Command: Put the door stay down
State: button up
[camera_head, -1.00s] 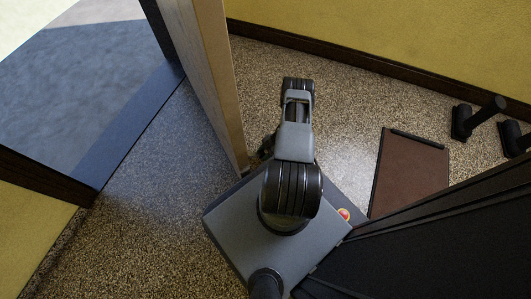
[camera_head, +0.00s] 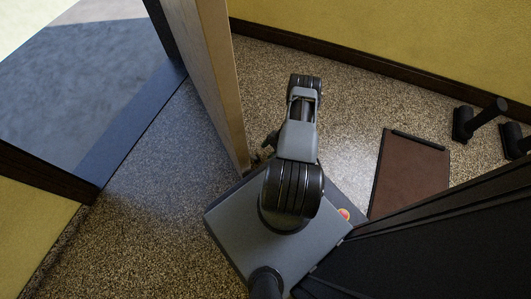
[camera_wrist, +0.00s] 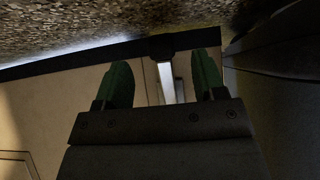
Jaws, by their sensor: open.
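The open door (camera_head: 215,80) stands edge-on in the head view, left of my arm. In the wrist view the door's pale face (camera_wrist: 60,110) fills the area behind the fingers, with a dark strip along its edge by the floor. The door stay (camera_wrist: 167,82) shows as a bright metal bar with a dark end piece, against the door face. My gripper (camera_wrist: 162,62) is open, with one green finger on each side of the bar and visible gaps between. Whether the bar lies fully between the fingertips in depth I cannot tell. In the head view my arm mostly hides the gripper and the stay.
A brown mat or panel with a dark edge (camera_head: 410,175) lies on the speckled floor to the right. Black stands (camera_head: 475,120) are at the far right. A yellow wall (camera_head: 390,40) runs behind. The doorway's blue-grey floor (camera_head: 80,90) is at the left.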

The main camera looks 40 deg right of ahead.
jog(key=p+v, duration=0.2)
jog(key=v, duration=0.9)
jog(key=shift+s+f, duration=0.1)
